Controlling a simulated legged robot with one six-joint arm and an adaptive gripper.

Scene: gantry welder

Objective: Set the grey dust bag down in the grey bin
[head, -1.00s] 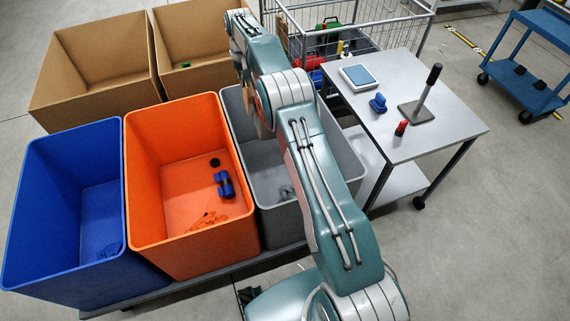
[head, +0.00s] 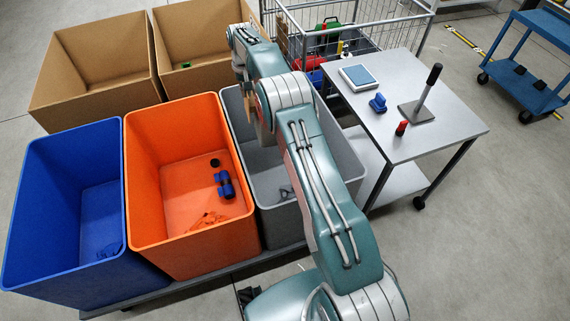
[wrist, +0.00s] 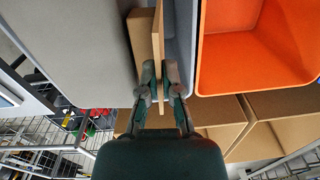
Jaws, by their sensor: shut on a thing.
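My gripper (wrist: 159,90) is shut on the tan, card-like plate (wrist: 158,55) of the dust bag. A large plain grey surface (wrist: 70,45) fills the left of the wrist view beside the plate and looks like the bag's body. In the head view only a tan piece (head: 250,106) shows below my wrist; my arm hides the rest. The held bag is over the far left part of the grey bin (head: 348,160), whose wall also shows in the wrist view (wrist: 181,35). I cannot tell how high it hangs. A small dark grey thing (head: 286,193) lies on the bin floor.
The orange bin (head: 190,250) with a blue part (head: 225,185) stands left of the grey bin, and the blue bin (head: 60,235) beyond it. Cardboard boxes (head: 90,90) stand behind. A wire cage (head: 400,40) and a grey table (head: 440,130) stand to the right.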

